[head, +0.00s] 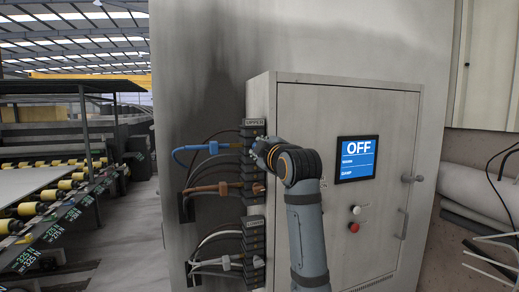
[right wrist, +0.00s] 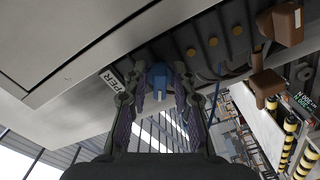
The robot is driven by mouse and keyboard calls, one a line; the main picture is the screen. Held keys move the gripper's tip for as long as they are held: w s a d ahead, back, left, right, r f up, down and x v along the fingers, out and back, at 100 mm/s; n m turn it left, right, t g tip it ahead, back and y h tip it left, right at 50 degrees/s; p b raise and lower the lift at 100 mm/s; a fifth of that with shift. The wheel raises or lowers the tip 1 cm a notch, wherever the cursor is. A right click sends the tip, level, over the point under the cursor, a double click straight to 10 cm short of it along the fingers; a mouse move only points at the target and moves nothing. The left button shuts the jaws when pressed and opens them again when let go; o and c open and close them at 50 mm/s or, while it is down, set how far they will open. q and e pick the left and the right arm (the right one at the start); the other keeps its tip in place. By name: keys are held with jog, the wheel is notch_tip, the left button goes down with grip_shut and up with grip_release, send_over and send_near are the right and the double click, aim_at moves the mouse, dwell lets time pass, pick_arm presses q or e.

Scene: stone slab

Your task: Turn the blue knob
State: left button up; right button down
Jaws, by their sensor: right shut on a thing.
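The blue knob (right wrist: 158,82) shows as a blue block between my fingers in the right wrist view, below a row of dark fittings. My right gripper (right wrist: 157,90) is shut on it; the fingers hide part of its sides. In the head view my right gripper (head: 262,148) is at the left side of the cabinet, by the upper fittings, and my own wrist hides the knob there. My left gripper is in neither view.
The grey cabinet (head: 300,95) has a screen (head: 357,158) reading OFF, a white button (head: 356,210), a red button (head: 354,227) and a door handle (head: 404,224). Blue (head: 190,149), brown (head: 215,189) and white cables (head: 217,263) run beside it. A roller conveyor (head: 40,210) stands at left.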

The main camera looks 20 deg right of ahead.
jog(key=c, duration=1.4)
grip_release()
jog(key=s, duration=1.2)
jog(key=shift+d, duration=0.2)
